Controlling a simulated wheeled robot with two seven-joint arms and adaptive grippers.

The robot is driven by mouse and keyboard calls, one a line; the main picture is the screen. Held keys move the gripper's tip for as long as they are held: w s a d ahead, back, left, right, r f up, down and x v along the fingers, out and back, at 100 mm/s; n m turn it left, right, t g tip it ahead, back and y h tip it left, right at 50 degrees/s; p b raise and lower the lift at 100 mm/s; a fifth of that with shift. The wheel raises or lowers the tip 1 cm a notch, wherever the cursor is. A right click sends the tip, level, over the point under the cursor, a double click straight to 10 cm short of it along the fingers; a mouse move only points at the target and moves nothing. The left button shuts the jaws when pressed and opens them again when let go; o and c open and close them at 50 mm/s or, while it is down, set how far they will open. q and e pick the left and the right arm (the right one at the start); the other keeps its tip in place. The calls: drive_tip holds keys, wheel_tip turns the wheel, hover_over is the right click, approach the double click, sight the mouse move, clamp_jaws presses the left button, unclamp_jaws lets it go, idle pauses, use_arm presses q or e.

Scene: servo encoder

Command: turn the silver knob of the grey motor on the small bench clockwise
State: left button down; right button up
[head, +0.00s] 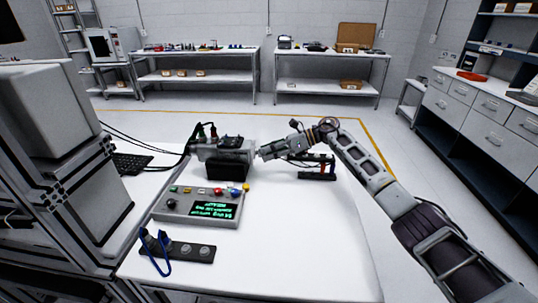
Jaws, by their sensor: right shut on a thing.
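The grey motor (212,151) sits on a black block near the middle of the white bench (290,240), with black cables running off to its left. My right gripper (259,152) reaches in from the right at the motor's right end and is shut there. The silver knob is hidden by the gripper's fingers, and the gripper is at the place where the shaft end faces right. My left gripper is not in view.
A grey control box (180,205) with coloured buttons and a green-lit screen stands in front of the motor. A black strip with blue cables (190,250) lies nearer. A dark rack (317,175) stands under my right forearm. A keyboard (132,163) lies at left.

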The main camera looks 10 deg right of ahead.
drive_tip(key=shift+m+g+b, duration=0.3)
drive_tip(key=shift+m+g, duration=0.1)
drive_tip(key=shift+m, duration=0.1)
drive_tip(key=o, duration=1)
drive_tip(key=v, duration=1.2)
drive_tip(key=shift+f, duration=0.1)
